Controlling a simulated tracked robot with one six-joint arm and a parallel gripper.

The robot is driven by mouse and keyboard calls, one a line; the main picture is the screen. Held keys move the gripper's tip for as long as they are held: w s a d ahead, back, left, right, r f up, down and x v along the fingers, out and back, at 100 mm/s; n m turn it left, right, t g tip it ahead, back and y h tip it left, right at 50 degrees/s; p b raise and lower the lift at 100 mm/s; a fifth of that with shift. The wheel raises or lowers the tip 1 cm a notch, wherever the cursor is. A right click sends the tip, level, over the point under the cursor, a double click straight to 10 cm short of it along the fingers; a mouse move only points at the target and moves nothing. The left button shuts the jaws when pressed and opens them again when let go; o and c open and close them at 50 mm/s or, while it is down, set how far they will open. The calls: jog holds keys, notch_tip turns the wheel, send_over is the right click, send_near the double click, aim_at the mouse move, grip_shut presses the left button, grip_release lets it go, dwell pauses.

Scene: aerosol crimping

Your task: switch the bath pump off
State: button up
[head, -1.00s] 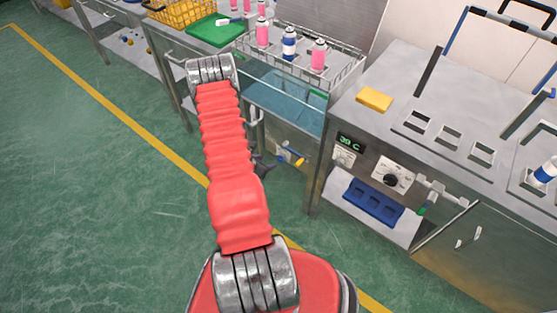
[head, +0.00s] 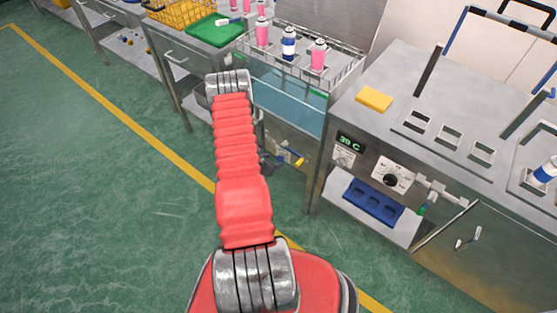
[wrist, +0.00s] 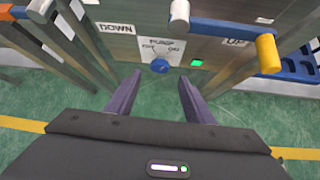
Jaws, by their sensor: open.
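The blue pump knob (wrist: 160,66) is on the grey front panel of the bath, under a PUMP label with OFF on its left and ON on its right. I cannot tell where the knob points. A green lamp (wrist: 196,63) is lit to its right. My gripper (wrist: 159,76) is open and empty, one dark finger on either side of the knob in the picture, with a gap apparently left before the panel. In the head view the water bath (head: 290,100) stands beyond my arm, which hides most of the gripper and the knob.
A DOWN label (wrist: 115,28) and a UP label (wrist: 236,42) flank the knob. A wire rack (head: 340,75) of cans sits above the bath. Green floor is clear at left.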

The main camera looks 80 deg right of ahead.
aim_at(280, 159)
jog(key=shift+x, duration=3.5)
jog(key=shift+c, duration=0.6)
jog(key=c, duration=0.9)
jog(key=shift+s+d, duration=0.1)
jog(key=shift+c, duration=0.2)
